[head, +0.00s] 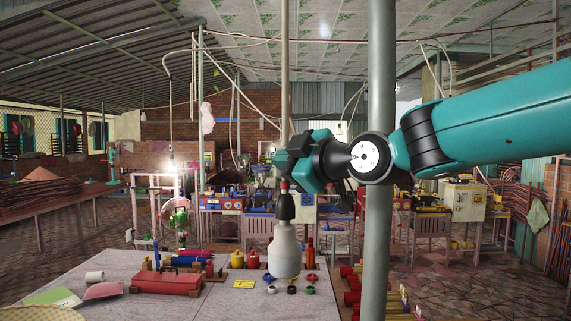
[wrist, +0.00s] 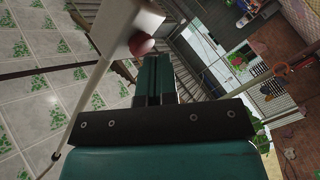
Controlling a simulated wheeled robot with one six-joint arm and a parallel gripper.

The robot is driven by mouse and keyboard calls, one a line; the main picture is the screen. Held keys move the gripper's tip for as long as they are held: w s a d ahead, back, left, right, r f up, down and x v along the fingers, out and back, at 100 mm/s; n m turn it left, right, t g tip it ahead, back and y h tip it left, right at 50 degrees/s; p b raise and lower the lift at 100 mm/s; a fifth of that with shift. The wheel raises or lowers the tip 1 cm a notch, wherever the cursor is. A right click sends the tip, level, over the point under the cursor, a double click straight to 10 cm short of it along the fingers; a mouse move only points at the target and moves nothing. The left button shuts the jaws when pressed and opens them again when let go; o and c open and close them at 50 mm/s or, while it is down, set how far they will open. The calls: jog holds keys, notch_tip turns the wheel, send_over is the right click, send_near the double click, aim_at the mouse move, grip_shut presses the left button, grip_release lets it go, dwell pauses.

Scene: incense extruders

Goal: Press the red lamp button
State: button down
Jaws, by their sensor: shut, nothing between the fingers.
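A lamp with a large whitish bulb (head: 285,252) and a dark socket (head: 285,208) hangs over the near table in the head view. A small red button (head: 284,186) shows at the top of the socket. In the wrist view a rounded red button (wrist: 141,44) sits on a pale lamp part (wrist: 118,38), right beside the fingertips. My gripper (head: 284,160) is just above the button in the head view. Its fingers (wrist: 153,66) are shut and empty in the wrist view. I cannot tell whether they touch the button.
The near table (head: 220,303) holds a red extruder (head: 167,282), small coloured jars (head: 252,260) and rings (head: 311,290). A grey post (head: 379,240) stands to the right of the lamp. A thin pole or cord (head: 284,70) rises above the lamp.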

jog(key=shift+w, duration=0.35)
jog(key=shift+s+f+b, duration=0.1)
jog(key=shift+b, duration=0.2)
jog(key=shift+s+b, duration=0.3)
jog(key=shift+b, duration=0.1)
jog(key=s+b, duration=0.4)
jog(key=s, duration=0.2)
jog(key=shift+a, duration=0.1)
dwell(0.4)
